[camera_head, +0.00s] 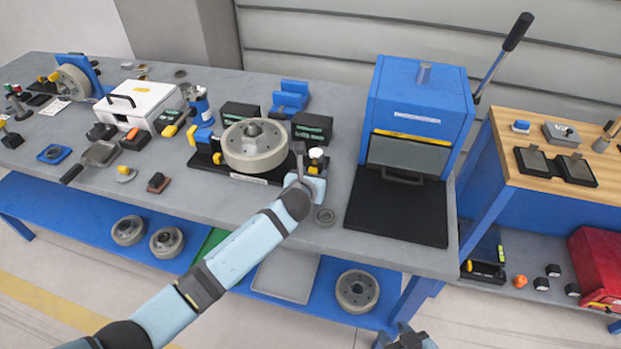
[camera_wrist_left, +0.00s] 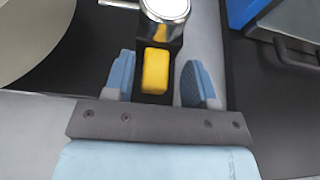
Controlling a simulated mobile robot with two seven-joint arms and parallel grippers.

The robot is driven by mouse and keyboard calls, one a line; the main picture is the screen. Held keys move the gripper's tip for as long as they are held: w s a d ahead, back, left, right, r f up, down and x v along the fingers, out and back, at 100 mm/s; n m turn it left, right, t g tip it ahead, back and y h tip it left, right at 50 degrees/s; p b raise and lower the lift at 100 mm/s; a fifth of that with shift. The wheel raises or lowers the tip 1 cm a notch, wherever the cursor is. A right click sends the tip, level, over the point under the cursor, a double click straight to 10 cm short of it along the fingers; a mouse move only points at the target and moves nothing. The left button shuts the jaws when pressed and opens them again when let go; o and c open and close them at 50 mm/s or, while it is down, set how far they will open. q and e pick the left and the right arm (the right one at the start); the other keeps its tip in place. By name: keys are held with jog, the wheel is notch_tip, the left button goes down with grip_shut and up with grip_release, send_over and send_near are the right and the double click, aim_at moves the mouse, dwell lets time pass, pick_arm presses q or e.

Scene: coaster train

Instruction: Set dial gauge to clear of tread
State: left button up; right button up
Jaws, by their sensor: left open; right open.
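The dial gauge (camera_head: 316,154) stands at the right end of the black fixture, beside the grey wheel (camera_head: 255,158) with its tread. In the left wrist view, its round white dial face (camera_wrist_left: 168,8) and chrome rim are at the top, above a dark body with a yellow block (camera_wrist_left: 155,72). My left gripper (camera_head: 312,178) is open at the gauge. Its two blue fingers stand either side of the yellow block, with gaps visible. The wheel also shows in the left wrist view (camera_wrist_left: 22,38). My right gripper (camera_head: 402,337) is at the bottom edge, mostly cut off.
A blue press (camera_head: 420,100) with a black mat (camera_head: 398,207) stands right of the gauge. Dark boxes (camera_head: 312,127) and a blue V-shaped stand (camera_head: 289,98) are behind the wheel.

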pick_arm(q)
jog(key=shift+s+a+r, duration=0.1)
jog(key=shift+s+a, duration=0.05)
jog(key=shift+s, duration=0.15)
jog(key=v, duration=1.3)
jog(key=shift+p, duration=0.35)
jog(key=shift+s, duration=0.1)
jog(key=shift+s+n, duration=0.25)
jog(key=shift+n, duration=0.15)
jog(key=s+a+f+n+p, duration=0.2)
jog(key=s+a+n, duration=0.4)
jog(key=n, duration=0.6)
jog(key=s+a+f+n+g+p, duration=0.1)
jog(key=s+a+f+n, duration=0.3)
jog(key=s+n, duration=0.6)
jog(key=s+a+f+n+y+p, duration=0.1)
jog(key=s+a+f+n+p, duration=0.3)
jog(key=s+a+n, duration=0.4)
jog(key=a+n, duration=0.1)
jog(key=n, duration=0.4)
jog(key=shift+n+g, duration=0.4)
jog(key=shift+w, duration=0.1)
